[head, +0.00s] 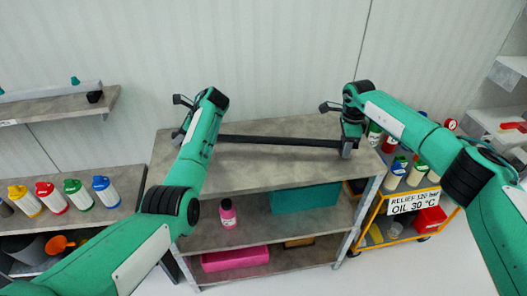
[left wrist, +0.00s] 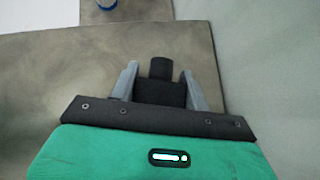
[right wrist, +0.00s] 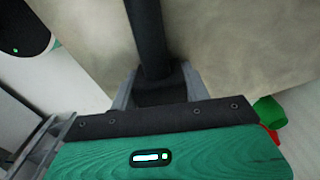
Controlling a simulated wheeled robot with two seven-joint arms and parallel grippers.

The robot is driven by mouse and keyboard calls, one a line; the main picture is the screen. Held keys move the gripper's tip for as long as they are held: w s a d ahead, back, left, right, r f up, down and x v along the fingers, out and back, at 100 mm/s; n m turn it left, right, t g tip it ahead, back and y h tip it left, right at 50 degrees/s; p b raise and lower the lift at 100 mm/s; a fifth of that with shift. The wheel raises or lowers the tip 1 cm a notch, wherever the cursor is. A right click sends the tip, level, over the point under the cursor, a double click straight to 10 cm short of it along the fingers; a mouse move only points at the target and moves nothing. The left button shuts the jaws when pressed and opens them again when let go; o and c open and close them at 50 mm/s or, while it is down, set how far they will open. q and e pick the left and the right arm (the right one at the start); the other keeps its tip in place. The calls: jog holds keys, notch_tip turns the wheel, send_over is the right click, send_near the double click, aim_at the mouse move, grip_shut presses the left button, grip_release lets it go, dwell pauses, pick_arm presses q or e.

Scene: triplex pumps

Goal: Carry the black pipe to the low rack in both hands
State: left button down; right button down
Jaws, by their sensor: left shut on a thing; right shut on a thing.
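The black pipe (head: 280,141) lies level across the grey top of a low shelf rack (head: 265,170), near its back half. I cannot tell whether it touches the top or hangs just above it. My left gripper (head: 179,136) is shut on the pipe's left end; the end (left wrist: 161,68) pokes out between the fingers in the left wrist view. My right gripper (head: 347,150) is shut on the pipe near its right end. In the right wrist view the pipe (right wrist: 147,38) runs away from between the fingers.
Lower shelves hold a pink bottle (head: 228,214), a teal bin (head: 304,197) and a pink box (head: 235,258). A bench with several coloured bottles (head: 77,194) stands left. A yellow cart (head: 405,219) with bottles stands close on the right. The front of the rack top is clear.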

pick_arm(q)
jog(key=shift+f, duration=0.25)
pick_arm(e)
jog(key=shift+a+f, duration=0.1)
jog(key=shift+f, duration=0.15)
pick_arm(q)
jog(key=c, duration=0.7)
grip_release()
jog(key=shift+r, duration=0.1)
pick_arm(e)
jog(key=c, duration=0.7)
grip_release()
pick_arm(q)
jog(key=v, duration=1.2)
pick_arm(e)
jog(key=shift+r, duration=0.15)
notch_tip(320, 180, up, 12)
jog(key=shift+f, duration=0.1)
